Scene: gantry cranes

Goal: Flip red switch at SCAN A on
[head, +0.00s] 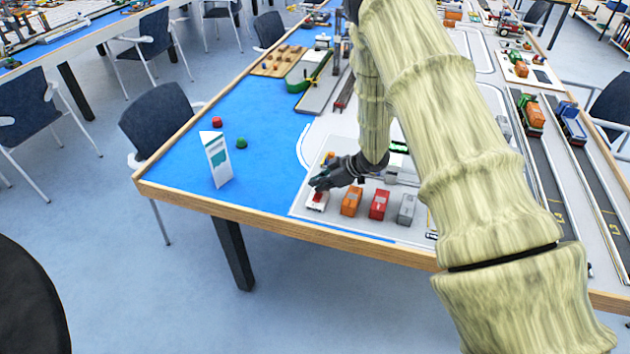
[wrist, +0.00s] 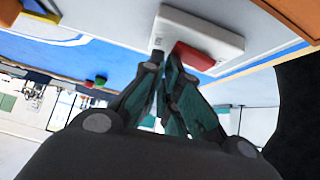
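The switch at SCAN A is a white box (head: 314,207) with a red rocker (head: 318,196), near the front edge of the table in the head view. In the wrist view the white box (wrist: 212,30) is at the top centre and its red rocker (wrist: 193,57) faces my gripper. My gripper (wrist: 165,58) has its fingertips drawn together, with nothing held between them. The tips are right beside the red rocker; I cannot tell whether they touch it. In the head view my gripper (head: 319,183) is just above and behind the box. No label is readable.
Right of the switch stand an orange block (head: 351,201), a red block (head: 379,204) and a grey block (head: 407,209). A white sign (head: 216,158) stands on the blue area to the left, with red and green buttons behind it. Blue mat around the sign is mostly clear.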

